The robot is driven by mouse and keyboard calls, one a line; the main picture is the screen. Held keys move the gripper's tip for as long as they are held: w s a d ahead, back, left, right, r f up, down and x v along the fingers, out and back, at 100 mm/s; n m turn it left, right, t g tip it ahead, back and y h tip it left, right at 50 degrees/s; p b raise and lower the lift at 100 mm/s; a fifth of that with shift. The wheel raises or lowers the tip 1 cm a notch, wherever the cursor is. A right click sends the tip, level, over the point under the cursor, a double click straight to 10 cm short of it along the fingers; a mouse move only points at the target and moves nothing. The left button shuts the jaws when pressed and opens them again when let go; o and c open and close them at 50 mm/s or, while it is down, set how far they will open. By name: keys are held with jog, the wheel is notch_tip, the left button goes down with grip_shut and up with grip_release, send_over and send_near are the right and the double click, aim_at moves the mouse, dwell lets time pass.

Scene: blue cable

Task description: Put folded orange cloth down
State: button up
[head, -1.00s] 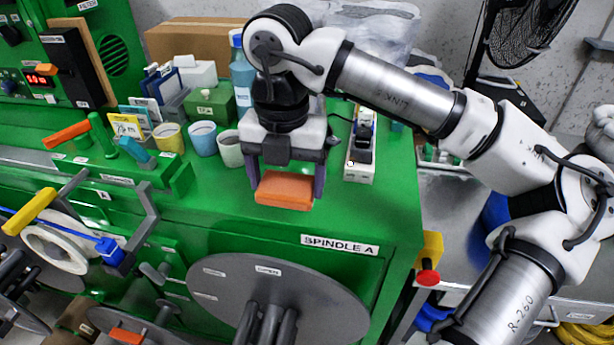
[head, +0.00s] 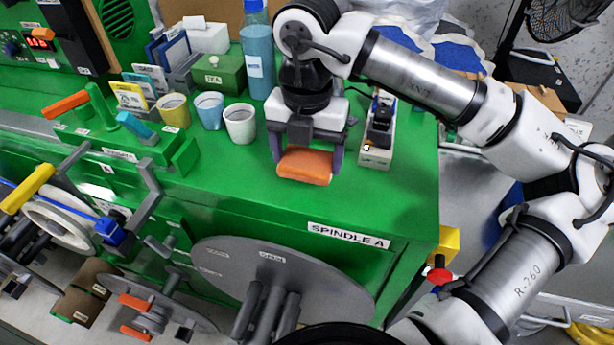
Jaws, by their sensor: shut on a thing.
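The folded orange cloth (head: 305,167) is a thick, flat pad between the two fingers of my gripper (head: 306,165). My gripper points down over the green machine top (head: 225,178), near its front edge, and is shut on the cloth. I cannot tell whether the underside of the cloth touches the green top or is slightly above it.
A white cup (head: 240,126), a blue cup (head: 209,110) and a yellow cup (head: 174,111) stand left of my gripper. A blue bottle (head: 258,65) stands behind. A white device with a black top (head: 378,140) is close on the right. Green surface is clear at front left.

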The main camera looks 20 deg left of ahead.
aim_at(307, 191)
notch_tip(307, 191, down, 6)
jog(key=shift+r, duration=0.1)
jog(key=o, duration=1.1)
jog(key=shift+o, duration=0.2)
jog(key=shift+p, duration=0.55)
notch_tip(307, 191, up, 14)
jog(key=b, duration=0.3)
jog(key=shift+w+f, duration=0.15)
jog(key=shift+f, duration=0.1)
